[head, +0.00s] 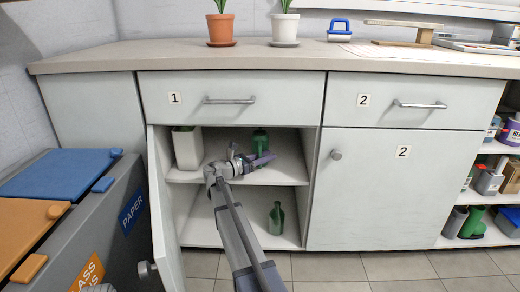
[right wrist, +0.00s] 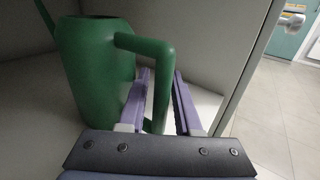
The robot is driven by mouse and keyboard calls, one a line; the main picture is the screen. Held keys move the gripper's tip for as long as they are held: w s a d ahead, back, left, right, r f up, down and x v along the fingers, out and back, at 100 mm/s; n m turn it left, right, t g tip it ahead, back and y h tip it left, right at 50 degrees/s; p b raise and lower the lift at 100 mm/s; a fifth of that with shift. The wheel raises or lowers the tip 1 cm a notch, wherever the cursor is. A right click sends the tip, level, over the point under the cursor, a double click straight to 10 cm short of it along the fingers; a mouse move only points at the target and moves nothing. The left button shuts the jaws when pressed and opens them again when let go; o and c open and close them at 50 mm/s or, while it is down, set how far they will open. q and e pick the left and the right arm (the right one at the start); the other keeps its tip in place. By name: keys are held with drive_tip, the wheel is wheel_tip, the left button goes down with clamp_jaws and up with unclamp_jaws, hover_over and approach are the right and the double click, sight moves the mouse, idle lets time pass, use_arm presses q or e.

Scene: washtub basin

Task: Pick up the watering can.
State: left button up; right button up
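The green watering can (right wrist: 95,65) stands on the upper shelf inside the open cabinet. In the head view its body (head: 260,140) shows partly behind my right gripper (head: 262,160). In the right wrist view the can's handle comes down between the two purple fingers of my right gripper (right wrist: 160,103). The fingers are apart, with a visible gap between the handle and the right finger. The can's base is partly hidden. My left gripper is not in view.
A white container (head: 187,148) stands left on the same shelf, and a green bottle (head: 276,218) on the shelf below. The open cabinet door (head: 165,215) is close on the left, beside the recycling bins (head: 100,215). The countertop (head: 240,54) overhangs above.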

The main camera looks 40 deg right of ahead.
clamp_jaws()
idle(1.3)
